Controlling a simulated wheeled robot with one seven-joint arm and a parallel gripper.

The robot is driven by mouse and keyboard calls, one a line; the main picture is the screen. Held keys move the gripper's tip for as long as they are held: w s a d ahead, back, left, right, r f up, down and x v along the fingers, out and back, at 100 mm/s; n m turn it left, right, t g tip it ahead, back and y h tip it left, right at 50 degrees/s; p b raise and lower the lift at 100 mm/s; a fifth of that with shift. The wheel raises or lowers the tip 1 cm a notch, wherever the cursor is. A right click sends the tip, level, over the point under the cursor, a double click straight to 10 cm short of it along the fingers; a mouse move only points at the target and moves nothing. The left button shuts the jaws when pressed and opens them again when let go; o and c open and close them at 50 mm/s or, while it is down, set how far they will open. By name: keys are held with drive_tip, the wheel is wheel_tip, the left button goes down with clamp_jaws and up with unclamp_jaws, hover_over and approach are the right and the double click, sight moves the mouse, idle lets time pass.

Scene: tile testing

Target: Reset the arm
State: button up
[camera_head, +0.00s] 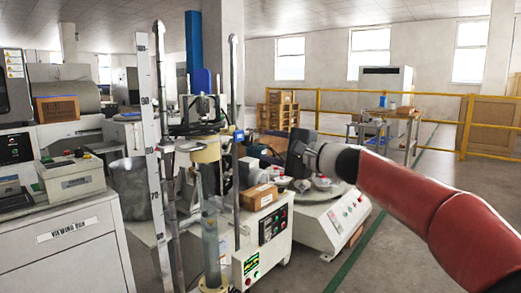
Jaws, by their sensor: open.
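My red arm (425,205) reaches in from the lower right corner, bent toward the middle of the view. My gripper (297,152) is the dark part at its end, past a pale wrist. It points left and hangs in front of the test machines. The fingertips are small and dark, and I see nothing held in them. Whether the gripper touches the machine behind it cannot be told from this view.
A test stand with a tall ruler post (153,150) stands left of the gripper. A cardboard box (259,196) sits on a white control unit (262,240). A round white machine (333,223) is below the wrist. Yellow railings (400,116) run behind; floor is open at right.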

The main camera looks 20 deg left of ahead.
drive_tip(key=shift+v, duration=0.85)
